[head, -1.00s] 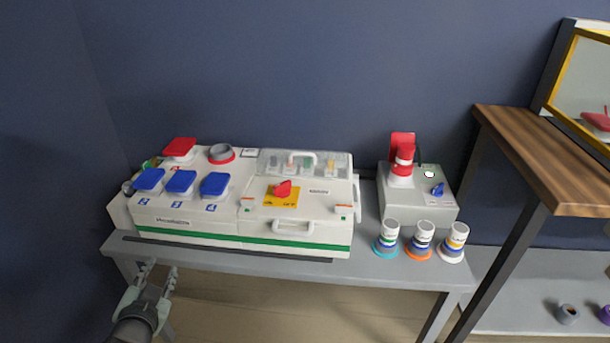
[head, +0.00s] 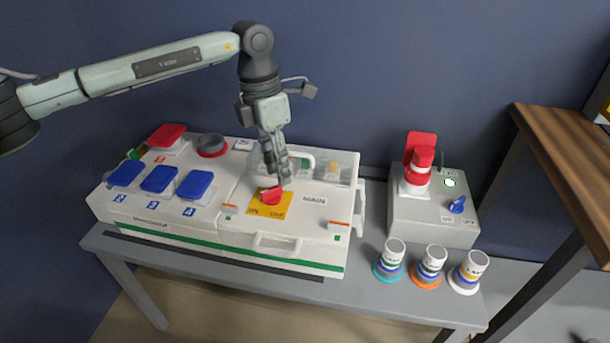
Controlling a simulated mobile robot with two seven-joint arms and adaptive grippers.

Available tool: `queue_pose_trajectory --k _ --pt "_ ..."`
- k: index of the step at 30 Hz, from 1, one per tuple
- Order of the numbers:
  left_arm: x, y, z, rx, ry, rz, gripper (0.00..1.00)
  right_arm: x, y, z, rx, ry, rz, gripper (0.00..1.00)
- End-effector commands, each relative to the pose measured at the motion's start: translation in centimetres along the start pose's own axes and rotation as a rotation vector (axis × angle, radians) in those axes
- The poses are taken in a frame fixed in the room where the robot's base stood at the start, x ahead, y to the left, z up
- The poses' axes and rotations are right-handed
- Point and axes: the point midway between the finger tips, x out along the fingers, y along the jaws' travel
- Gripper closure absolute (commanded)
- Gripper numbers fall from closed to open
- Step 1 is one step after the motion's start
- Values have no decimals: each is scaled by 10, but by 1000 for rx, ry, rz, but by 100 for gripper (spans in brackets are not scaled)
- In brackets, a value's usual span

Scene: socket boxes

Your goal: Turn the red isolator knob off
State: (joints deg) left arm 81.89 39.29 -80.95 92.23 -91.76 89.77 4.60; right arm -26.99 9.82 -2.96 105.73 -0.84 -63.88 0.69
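The red isolator knob (head: 271,196) sits on a yellow plate (head: 272,209) on the white box (head: 318,223), beside the word MAIN. My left gripper (head: 280,181) points down from above, its fingertips just over or at the knob's back side. The fingers overlap in this view, so I cannot tell whether they are apart or touch the knob. The lettering on the plate is too small to read surely. My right gripper is not in view.
A clear cover with a handle (head: 343,170) is behind the knob. Blue-lidded sockets (head: 160,179) and a red-lidded one (head: 166,136) are to the left. A grey box (head: 427,222) with a red plug and several loose plugs (head: 434,258) stand to the right on the grey table (head: 384,303).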

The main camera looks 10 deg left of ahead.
Motion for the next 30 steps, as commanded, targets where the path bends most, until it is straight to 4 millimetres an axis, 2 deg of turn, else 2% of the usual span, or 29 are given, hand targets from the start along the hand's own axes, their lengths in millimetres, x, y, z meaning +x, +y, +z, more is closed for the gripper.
queue_pose_trajectory --k 1,4,18,23,30 --pt "-8 13 -10 -9 35 45 68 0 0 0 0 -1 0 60" --pt "-10 24 -20 -17 70 83 68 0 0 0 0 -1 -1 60" --pt "54 29 -24 -16 71 82 68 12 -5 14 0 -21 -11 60" --pt "63 30 -24 -15 69 83 68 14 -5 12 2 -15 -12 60" --pt "64 30 -24 -15 69 82 68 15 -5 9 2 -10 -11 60"
